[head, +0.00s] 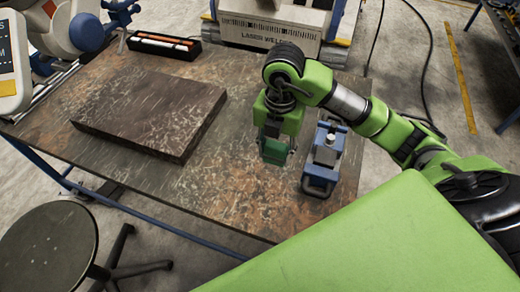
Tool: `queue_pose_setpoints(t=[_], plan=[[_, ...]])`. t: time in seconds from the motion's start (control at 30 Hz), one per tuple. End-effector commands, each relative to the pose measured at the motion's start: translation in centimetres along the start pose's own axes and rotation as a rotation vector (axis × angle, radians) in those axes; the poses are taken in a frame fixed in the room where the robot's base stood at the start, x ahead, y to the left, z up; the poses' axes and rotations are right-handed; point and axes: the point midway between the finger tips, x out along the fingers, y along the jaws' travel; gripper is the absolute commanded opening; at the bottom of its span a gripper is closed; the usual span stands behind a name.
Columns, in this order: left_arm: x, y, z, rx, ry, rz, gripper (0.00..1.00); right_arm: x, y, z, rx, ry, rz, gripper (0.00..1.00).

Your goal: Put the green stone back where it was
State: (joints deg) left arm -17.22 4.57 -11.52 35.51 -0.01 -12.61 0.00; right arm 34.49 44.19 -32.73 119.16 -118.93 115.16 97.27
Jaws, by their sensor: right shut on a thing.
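A green stone (275,150), a small dark-green block, is held in my right gripper (275,143). The gripper points down over the right part of the worn brown table (225,185) and is shut on the stone. I cannot tell for sure whether the stone touches the table. A blue sharpening holder or clamp (321,183) with a grey knob stands just right of the gripper, apart from it. My left gripper does not show in this view.
A thick dark slab (155,110) lies on the left half of the table. A black tray with light and orange rods (165,44) sits at the back edge. A laser welder (275,22) stands behind. A round stool (47,245) is at front left. The table front is clear.

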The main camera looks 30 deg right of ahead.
Motion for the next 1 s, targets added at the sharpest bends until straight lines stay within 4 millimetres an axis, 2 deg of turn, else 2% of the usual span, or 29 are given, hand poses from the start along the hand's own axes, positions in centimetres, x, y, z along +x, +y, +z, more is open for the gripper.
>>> queue_pose_setpoints(t=[0.23, 0.5, 0.77, 1.0], plan=[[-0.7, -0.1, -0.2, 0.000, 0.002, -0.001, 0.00, 2.2, 3.6, 3.6, 0.000, 0.004, -0.002, 0.15], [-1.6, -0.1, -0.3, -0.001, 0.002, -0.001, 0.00, 6.6, 5.9, 6.2, -0.002, 0.002, -0.003, 0.15], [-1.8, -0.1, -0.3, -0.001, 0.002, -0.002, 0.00, 8.1, 6.7, 7.1, -0.002, 0.001, -0.001, 0.15], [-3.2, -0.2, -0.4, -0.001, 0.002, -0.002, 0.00, 10.9, 6.8, 7.1, -0.004, 0.002, -0.001, 0.15]])
